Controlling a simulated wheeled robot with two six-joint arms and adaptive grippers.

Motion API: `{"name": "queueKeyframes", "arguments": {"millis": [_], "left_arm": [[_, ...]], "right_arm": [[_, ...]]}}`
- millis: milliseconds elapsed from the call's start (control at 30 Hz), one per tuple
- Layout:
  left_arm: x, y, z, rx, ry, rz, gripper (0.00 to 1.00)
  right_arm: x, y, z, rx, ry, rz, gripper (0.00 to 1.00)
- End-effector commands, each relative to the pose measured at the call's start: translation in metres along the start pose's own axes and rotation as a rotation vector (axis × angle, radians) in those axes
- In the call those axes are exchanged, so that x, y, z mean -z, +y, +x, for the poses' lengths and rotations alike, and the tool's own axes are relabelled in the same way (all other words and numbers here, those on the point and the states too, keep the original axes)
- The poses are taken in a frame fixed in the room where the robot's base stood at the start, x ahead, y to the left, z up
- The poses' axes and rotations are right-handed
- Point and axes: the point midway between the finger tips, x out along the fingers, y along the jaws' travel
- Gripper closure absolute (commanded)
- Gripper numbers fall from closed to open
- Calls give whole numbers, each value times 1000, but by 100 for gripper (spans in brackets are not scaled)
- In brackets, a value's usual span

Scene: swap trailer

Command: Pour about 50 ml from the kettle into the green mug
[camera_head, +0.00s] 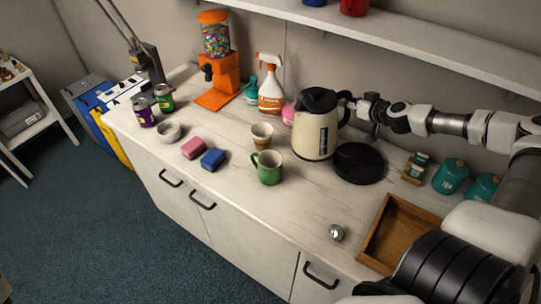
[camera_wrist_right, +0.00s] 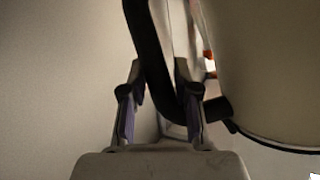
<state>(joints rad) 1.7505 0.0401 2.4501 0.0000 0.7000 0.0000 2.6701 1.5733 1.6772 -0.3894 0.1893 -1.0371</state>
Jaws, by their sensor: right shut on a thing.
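The cream kettle (camera_head: 315,135) with black lid and handle is upright, left of its round black base (camera_head: 359,164). I cannot tell whether its bottom touches the counter. My right gripper (camera_head: 352,103) is shut on the kettle's handle. In the right wrist view the black handle (camera_wrist_right: 148,55) runs between the fingers (camera_wrist_right: 158,100), with the kettle body (camera_wrist_right: 270,70) at the right. The green mug (camera_head: 269,173) stands upright on the counter, in front and left of the kettle. Its inside looks pale; any liquid is too small to tell. My left gripper is not in view.
A brown-and-white cup (camera_head: 261,136) stands just behind the mug. Pink (camera_head: 193,148) and blue (camera_head: 213,159) sponges lie left. A spray bottle (camera_head: 271,88) stands behind. A wooden tray (camera_head: 377,258) and a metal ball-like item (camera_head: 336,232) are at front right. The counter before the mug is clear.

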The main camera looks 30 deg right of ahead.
Motion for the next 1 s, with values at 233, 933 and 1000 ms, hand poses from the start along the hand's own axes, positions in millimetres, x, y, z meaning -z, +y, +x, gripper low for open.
{"name": "queueKeyframes", "arguments": {"millis": [233,933,1000], "left_arm": [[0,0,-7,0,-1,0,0],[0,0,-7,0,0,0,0],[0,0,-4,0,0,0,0]], "right_arm": [[-12,10,-4,-5,6,14,100],[-17,10,-4,2,9,9,100],[-9,3,-2,9,11,6,100]]}}
